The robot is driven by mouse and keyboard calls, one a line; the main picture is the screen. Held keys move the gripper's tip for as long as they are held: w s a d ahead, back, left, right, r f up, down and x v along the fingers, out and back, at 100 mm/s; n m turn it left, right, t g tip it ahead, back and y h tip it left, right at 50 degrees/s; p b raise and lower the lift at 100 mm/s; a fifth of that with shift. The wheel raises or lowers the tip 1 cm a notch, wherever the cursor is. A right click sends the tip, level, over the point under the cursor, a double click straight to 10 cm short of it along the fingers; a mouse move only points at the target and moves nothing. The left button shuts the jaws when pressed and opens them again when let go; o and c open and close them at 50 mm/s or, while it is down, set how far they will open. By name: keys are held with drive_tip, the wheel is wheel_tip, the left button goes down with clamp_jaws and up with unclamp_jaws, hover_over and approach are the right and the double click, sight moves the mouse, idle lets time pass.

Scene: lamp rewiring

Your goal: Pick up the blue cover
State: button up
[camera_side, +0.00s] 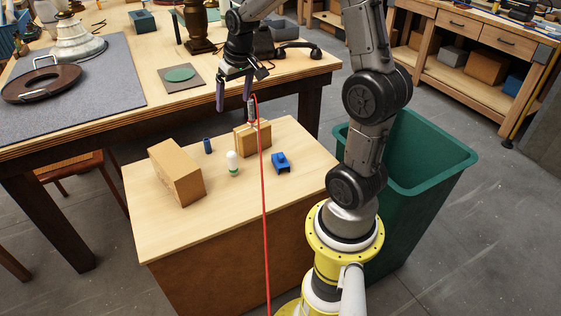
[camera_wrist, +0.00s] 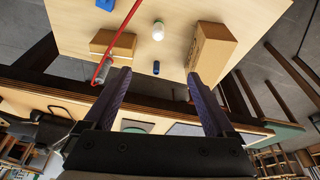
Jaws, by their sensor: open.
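Two blue things lie on the low wooden table. A blue block-like piece with a raised knob (camera_side: 281,163) lies right of centre; in the wrist view only part of a blue piece (camera_wrist: 106,4) shows at the top edge. A small dark blue cylinder (camera_side: 207,146) stands further left; it also shows in the wrist view (camera_wrist: 156,67). I cannot tell for sure which is the cover. My gripper (camera_side: 235,110) is open and empty above the far edge of the low table, away from both blue things. Its spread fingers (camera_wrist: 157,75) show in the wrist view.
A white bulb (camera_side: 232,160) stands between the blue things. A red cord (camera_side: 265,220) crosses the table. A green bin (camera_side: 420,190) stands right, a workbench (camera_side: 130,40) behind.

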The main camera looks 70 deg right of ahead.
drive_tip(key=s+d+f+m+g, duration=0.1)
drive_tip(key=s+d+f+m, duration=0.15)
drive_tip(key=d+f, duration=0.55)
drive_tip(key=m+g+y, duration=0.2)
hover_over(280, 155)
wheel_tip(280, 155, down, 8)
drive_tip(key=r, duration=0.1)
drive_tip(key=f, duration=0.8)
drive_tip(key=shift+s+d, duration=0.1)
drive_tip(key=shift+s, duration=0.1)
drive_tip(key=shift+w+f, duration=0.15)
drive_tip(key=shift+f, duration=2.8)
clamp_jaws()
